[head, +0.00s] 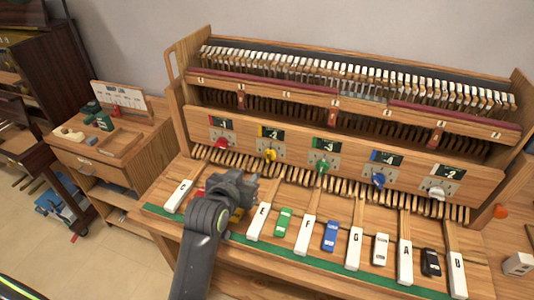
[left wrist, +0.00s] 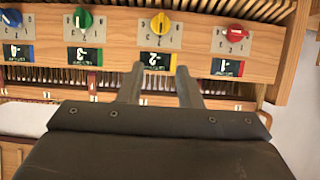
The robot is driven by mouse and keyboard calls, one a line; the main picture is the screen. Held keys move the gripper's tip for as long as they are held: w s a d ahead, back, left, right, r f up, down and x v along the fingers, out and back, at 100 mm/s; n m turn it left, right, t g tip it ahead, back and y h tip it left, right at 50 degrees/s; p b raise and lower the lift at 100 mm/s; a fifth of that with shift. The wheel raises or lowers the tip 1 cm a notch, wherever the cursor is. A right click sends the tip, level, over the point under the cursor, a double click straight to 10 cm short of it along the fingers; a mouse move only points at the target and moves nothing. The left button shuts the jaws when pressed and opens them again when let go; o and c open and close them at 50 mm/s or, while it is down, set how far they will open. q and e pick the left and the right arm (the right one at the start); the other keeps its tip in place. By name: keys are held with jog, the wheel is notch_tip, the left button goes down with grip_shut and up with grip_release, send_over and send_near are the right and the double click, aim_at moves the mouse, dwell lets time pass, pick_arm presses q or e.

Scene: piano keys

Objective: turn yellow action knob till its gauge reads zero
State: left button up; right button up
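The yellow knob (head: 270,155) is on the wooden front panel, second from the left, below its dark gauge (head: 271,134). The gauge seems to show a 2; its sign is too small to tell. In the left wrist view, which is upside down, the yellow knob (left wrist: 160,24) and its gauge (left wrist: 155,62) lie beyond the fingertips. My left gripper (head: 248,184) is in front of and below the knob, apart from it. Its fingers (left wrist: 158,78) are spread with nothing between them. My right gripper is not in view.
A red knob (head: 221,144) is left of the yellow one, and a green knob (head: 321,166) is right of it. Blue (head: 378,180) and white (head: 437,193) knobs follow. Lettered white keys (head: 305,236) and coloured blocks lie below. A side cabinet (head: 105,170) stands at left.

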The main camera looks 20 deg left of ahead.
aim_at(268, 155)
pick_arm(q)
jog(key=p+x, duration=0.1)
jog(key=x, duration=1.6)
jog(key=shift+f+p, duration=0.1)
jog(key=shift+p, duration=0.3)
jog(key=shift+c, duration=0.4)
grip_shut()
